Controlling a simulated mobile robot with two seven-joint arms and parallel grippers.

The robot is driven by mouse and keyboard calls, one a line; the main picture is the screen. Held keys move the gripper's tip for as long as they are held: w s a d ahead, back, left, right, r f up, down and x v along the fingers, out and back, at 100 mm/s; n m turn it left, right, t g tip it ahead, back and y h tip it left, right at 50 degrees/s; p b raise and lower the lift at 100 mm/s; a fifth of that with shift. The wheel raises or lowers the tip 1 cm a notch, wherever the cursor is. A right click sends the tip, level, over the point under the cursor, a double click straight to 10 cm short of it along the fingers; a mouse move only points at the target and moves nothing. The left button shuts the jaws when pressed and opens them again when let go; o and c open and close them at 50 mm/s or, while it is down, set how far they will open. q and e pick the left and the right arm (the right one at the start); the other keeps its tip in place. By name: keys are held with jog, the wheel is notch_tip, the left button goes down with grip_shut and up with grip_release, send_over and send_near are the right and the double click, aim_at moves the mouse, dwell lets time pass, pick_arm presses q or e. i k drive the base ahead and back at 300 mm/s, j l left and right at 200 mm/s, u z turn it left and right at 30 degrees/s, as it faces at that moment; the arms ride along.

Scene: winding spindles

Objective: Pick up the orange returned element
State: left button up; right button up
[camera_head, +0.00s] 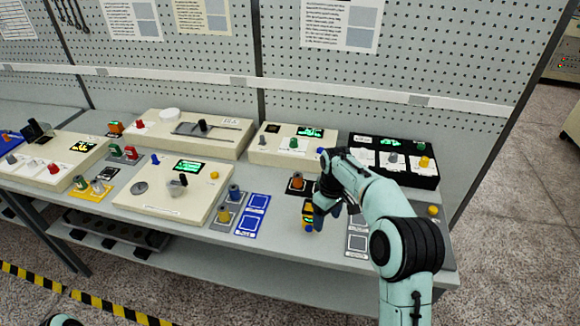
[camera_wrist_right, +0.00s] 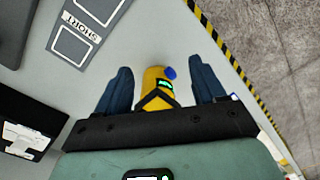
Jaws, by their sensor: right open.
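The orange element (camera_head: 308,214) is yellow-orange with a dark band, a small green display and a blue knob. It is on the grey bench top (camera_head: 285,262) near the front edge. My right gripper (camera_head: 328,208) is low over the bench, right at the element and partly in front of it. In the right wrist view, the element (camera_wrist_right: 154,82) lies between the two dark blue fingers of my right gripper (camera_wrist_right: 161,75). Gaps show on both sides, so the fingers are open around it and not touching. Its lower end is hidden by the gripper body. My left gripper is out of view.
A grey pad with label frames (camera_head: 358,240) lies right of the gripper. A black square pad with an orange-brown part (camera_head: 297,183) stands behind the element. Blue cards (camera_head: 252,213) and a cream panel box (camera_head: 160,203) are to the left. A black-based panel (camera_head: 425,178) is back right.

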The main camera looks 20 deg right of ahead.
aim_at(297, 176)
jog(key=i, duration=0.9)
